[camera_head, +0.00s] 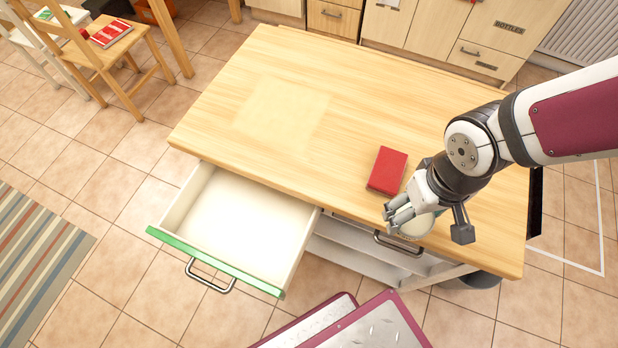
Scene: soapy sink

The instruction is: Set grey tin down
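A pale grey rounded tin (417,228) shows at my gripper (398,214), above the front edge of the wooden table top (330,100) at the right. The gripper's fingers appear closed around the tin, and they and the hand hide part of it. From this view I cannot tell whether the tin touches the table top or is held a little above it.
A red box or book (387,170) lies on the table just left of my gripper. The rest of the top is clear. An empty drawer (235,222) with a green front stands open at the front left. A chair (110,45) stands at the upper left.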

